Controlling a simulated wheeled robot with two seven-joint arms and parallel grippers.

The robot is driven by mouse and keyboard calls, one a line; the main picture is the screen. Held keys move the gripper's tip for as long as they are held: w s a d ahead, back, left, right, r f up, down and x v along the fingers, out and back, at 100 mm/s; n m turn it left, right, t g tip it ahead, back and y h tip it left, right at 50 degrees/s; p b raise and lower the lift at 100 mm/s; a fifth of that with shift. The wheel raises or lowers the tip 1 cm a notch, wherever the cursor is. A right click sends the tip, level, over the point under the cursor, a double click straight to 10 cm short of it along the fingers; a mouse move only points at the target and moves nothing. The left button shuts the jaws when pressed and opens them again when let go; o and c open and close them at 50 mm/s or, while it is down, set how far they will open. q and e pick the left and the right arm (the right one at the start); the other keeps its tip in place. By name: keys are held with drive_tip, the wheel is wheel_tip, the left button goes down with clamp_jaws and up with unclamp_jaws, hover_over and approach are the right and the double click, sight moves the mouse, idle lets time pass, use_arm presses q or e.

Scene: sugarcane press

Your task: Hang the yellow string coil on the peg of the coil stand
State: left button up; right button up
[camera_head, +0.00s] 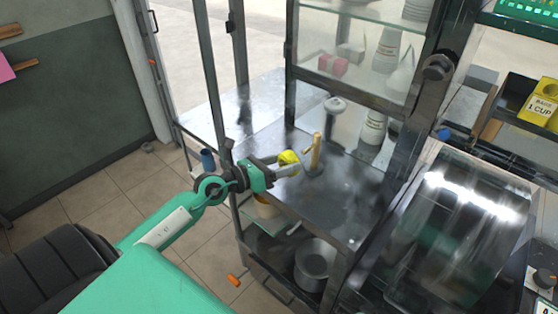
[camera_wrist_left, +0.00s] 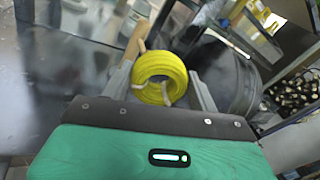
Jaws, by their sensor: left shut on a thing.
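The yellow string coil (camera_head: 289,158) is held in my left gripper (camera_head: 290,165), which is shut on it. In the left wrist view the coil (camera_wrist_left: 160,77) is a round bundle with pale ties, between the two fingers. The coil stand (camera_head: 315,157) is a wooden post with a short peg near its top, on a dark base on the metal table. The coil is just left of the stand in the head view, and appears apart from it. In the left wrist view part of the wooden stand (camera_wrist_left: 135,42) shows behind the coil. My right gripper is not in view.
The metal table (camera_head: 345,200) is mostly bare around the stand. A dark frame post and a glass-fronted shelf rise behind it. A metal pot (camera_head: 314,262) sits on the lower shelf. A large shiny metal machine (camera_head: 455,235) stands to the right.

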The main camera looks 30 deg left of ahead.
sight(307, 150)
use_arm(q)
drive_tip(key=shift+w+d+f, duration=0.1)
drive_tip(key=shift+w, duration=0.7)
drive_tip(key=shift+w+d+f, duration=0.1)
drive_tip(key=shift+w, duration=0.7)
drive_tip(key=shift+w+d+f+b, duration=0.15)
drive_tip(key=shift+w+b, duration=0.3)
drive_tip(key=shift+w, duration=0.65)
drive_tip(key=shift+w+d+b, duration=0.2)
drive_tip(key=shift+w+b, duration=0.25)
drive_tip(key=shift+w, duration=0.65)
drive_tip(key=shift+w+d+f, duration=0.1)
drive_tip(key=shift+w+f, duration=0.3)
drive_tip(key=shift+w, duration=0.25)
drive_tip(key=o, duration=1)
drive_tip(key=shift+f, duration=0.1)
